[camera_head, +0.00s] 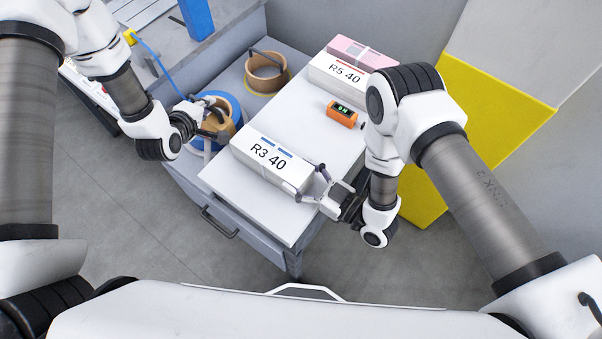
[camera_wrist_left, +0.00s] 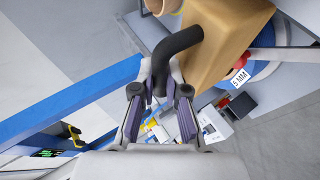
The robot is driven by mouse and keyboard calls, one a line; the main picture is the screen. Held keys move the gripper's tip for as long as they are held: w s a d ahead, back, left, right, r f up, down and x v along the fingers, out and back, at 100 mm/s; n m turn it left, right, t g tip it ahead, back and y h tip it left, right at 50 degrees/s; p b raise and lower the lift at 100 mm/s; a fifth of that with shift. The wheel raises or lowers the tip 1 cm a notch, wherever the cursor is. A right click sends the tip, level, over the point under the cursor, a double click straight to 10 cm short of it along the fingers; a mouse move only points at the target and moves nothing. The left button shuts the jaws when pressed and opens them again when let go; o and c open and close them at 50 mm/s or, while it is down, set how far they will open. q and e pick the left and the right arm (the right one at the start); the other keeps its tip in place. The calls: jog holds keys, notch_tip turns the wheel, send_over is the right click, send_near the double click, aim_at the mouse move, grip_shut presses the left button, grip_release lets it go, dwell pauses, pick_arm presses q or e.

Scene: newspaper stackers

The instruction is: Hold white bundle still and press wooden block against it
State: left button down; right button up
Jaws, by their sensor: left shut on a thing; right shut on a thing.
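The white bundle (camera_head: 268,165), marked R3 40 with blue strips on top, lies flat on the white board. My right gripper (camera_head: 322,186) is shut on its right end. The wooden block (camera_head: 226,127) is just beyond the bundle's left end, in front of a blue roll. My left gripper (camera_head: 211,123) is shut on the block's black handle. In the left wrist view the curved black handle (camera_wrist_left: 176,47) sits between the fingers (camera_wrist_left: 160,88), with the tan block (camera_wrist_left: 226,38) beside it. I cannot tell whether block and bundle touch.
A white bundle marked R5 40 (camera_head: 338,76) and a pink one (camera_head: 362,54) lie at the board's far end. An orange gauge (camera_head: 342,114) stands near them. A brown ring (camera_head: 266,72) sits at the back. The board's (camera_head: 297,130) middle is clear.

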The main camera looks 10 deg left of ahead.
pick_arm(q)
jog(key=shift+r, duration=3.2)
pick_arm(e)
jog(key=o, duration=1.9)
pick_arm(q)
jog(key=shift+d, duration=0.1)
pick_arm(e)
jog(key=v, duration=1.2)
jog(key=shift+a, duration=0.1)
